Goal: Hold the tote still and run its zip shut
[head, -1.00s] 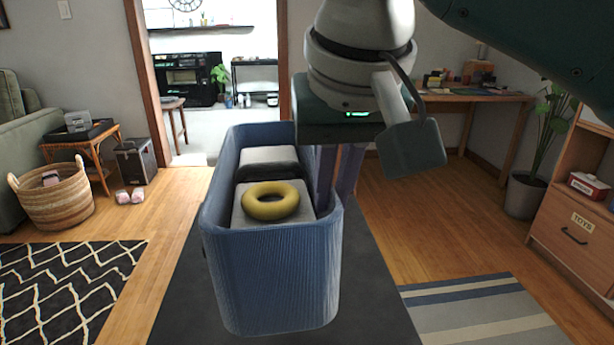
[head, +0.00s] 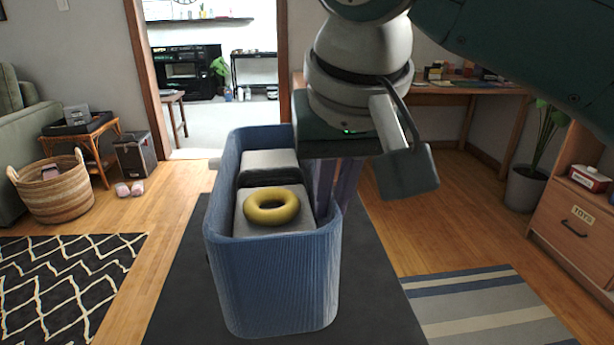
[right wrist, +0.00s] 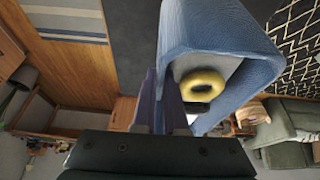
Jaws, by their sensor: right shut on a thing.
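The blue ribbed tote (head: 270,285) stands upright and open-topped at centre, and its near part shows in the right wrist view (right wrist: 232,30). Inside are grey blocks with a dark band between them, and a yellow ring (head: 271,207) on the nearer block; the ring also shows in the right wrist view (right wrist: 201,84). My right gripper (head: 334,183) is at the tote's right side, its two purple fingers (right wrist: 160,105) pointing down. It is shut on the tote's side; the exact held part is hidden. I cannot make out the zip or its pull. My left gripper is out of view.
A dark surface (head: 380,290) lies under the tote. A wicker basket (head: 55,187), side table and black box stand at left. A desk, plant (head: 540,150) and toy cabinet (head: 570,215) stand at right.

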